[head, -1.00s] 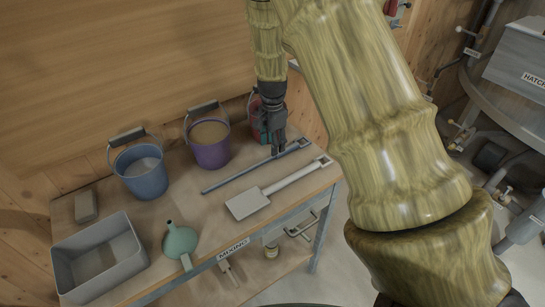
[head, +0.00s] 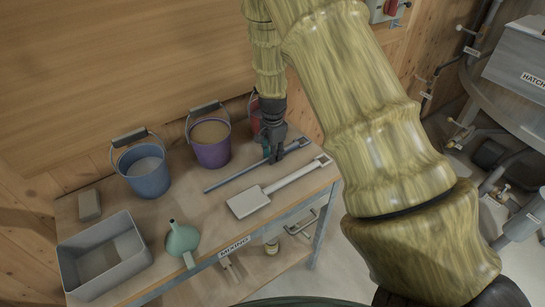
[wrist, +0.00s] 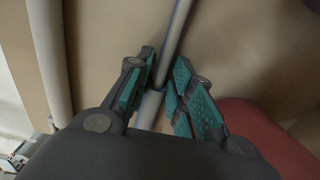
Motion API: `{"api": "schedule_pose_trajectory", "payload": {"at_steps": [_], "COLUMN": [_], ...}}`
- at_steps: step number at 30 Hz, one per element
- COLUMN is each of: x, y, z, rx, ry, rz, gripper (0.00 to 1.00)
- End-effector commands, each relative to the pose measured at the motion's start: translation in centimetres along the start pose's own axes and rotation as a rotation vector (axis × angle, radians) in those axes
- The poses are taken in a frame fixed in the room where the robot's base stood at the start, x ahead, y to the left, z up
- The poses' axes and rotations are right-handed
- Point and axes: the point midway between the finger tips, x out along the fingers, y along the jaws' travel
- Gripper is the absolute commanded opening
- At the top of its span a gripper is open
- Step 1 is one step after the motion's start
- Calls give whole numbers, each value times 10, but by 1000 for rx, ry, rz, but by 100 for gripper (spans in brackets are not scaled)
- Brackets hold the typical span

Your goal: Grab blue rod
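The blue rod (head: 236,177) is a long, thin grey-blue bar with a small square frame at its right end. It lies slantwise on the wooden bench top. My gripper (head: 274,157) reaches down from above onto the rod's right half, near the square-frame end. In the wrist view the rod (wrist: 177,25) runs between the teal-padded fingers of my gripper (wrist: 165,77). The fingers are close together on both sides of it and look shut on it. The exact contact is partly hidden by the fingers.
A white paddle (head: 249,201) lies just in front of the rod. A purple bucket (head: 211,153), a blue bucket (head: 146,183) and a red bucket (head: 254,127) stand behind.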

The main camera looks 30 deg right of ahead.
Motion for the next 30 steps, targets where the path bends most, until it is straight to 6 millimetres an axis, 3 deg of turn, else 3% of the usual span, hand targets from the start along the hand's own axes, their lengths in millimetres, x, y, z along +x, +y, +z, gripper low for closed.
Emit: {"api": "schedule_pose_trajectory", "payload": {"at_steps": [3,14,24,30], "x": [0,-3,-36,-37], "y": [0,-1,-1,20], "z": [0,0,0,44], "rx": [0,0,-1,-2], "ry": [0,1,1,1], "rz": [0,-1,-4,0], "gripper": [0,0,0,0]}}
